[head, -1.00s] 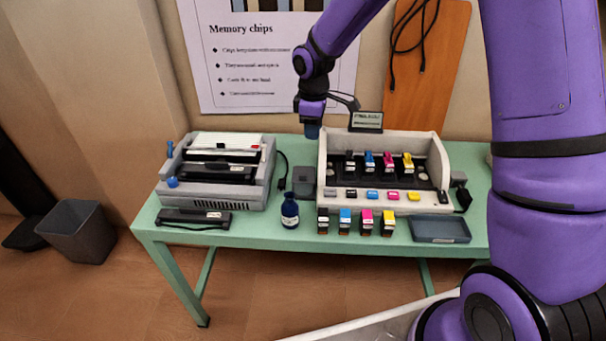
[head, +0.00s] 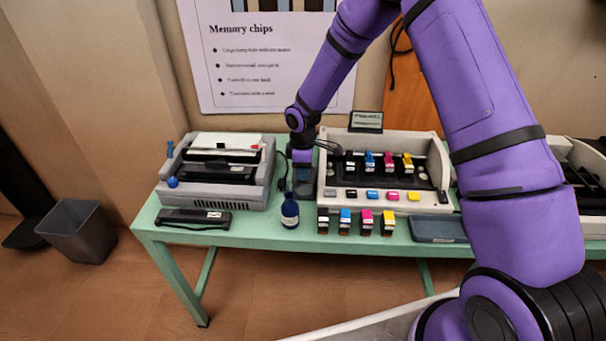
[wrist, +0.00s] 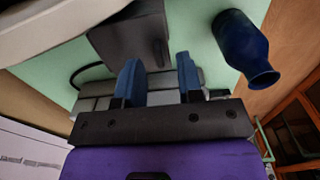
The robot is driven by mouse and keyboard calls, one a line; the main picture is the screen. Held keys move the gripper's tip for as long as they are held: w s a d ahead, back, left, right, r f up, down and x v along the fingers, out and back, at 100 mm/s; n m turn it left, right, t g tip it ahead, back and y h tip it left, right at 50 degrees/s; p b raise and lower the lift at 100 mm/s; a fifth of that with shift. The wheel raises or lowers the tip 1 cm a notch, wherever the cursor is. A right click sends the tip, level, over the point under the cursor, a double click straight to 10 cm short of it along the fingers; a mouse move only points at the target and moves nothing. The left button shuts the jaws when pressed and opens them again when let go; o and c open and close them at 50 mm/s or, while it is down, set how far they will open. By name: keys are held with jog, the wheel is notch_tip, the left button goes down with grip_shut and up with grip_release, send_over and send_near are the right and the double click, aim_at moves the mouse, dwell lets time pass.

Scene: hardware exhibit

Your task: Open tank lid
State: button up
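The tank appears to be the small dark grey box (head: 303,187) on the green table, between the typewriter-like machine and the printer. In the wrist view its dark top (wrist: 120,42) lies just beyond my fingertips, with a small ridge on its right part. My gripper (head: 302,165) points down at the box and hides part of it in the head view. In the wrist view my gripper (wrist: 159,78) has its two blue fingers apart with nothing held between them. The lid looks closed. Whether a finger touches it, I cannot tell.
A dark blue bottle (head: 290,212) stands close in front of the box. The grey typewriter-like machine (head: 215,190) is at left, and the printer (head: 330,195) with coloured cartridges is at right. Loose cartridges (head: 345,222) and a dark tray (head: 437,229) lie along the front.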

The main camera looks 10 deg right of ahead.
jog(key=shift+f, duration=1)
grip_shut()
